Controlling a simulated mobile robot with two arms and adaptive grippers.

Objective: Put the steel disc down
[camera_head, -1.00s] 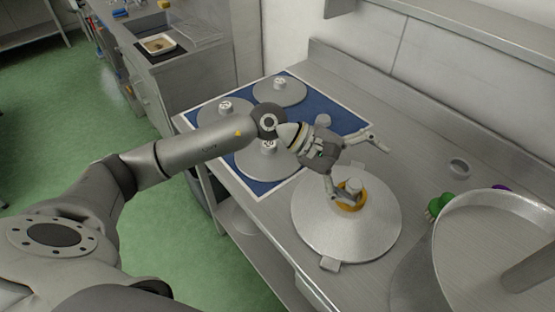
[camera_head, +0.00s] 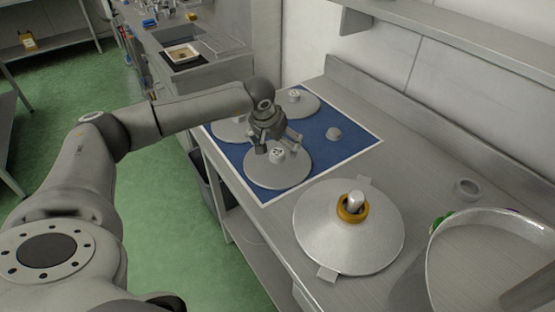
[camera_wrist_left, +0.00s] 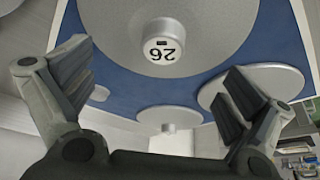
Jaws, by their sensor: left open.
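Several steel discs with numbered hubs lie on a blue mat (camera_head: 319,150) with a white border. My left gripper (camera_head: 277,144) is open above the nearest disc on the mat (camera_head: 276,177). In the left wrist view, the open fingers (camera_wrist_left: 160,88) stand either side of and short of a hub marked 26 (camera_wrist_left: 164,46), with nothing between them. My right gripper does not show.
A large round steel vessel (camera_head: 490,250) stands at the bench's right. A shelf (camera_head: 450,35) overhangs the back.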

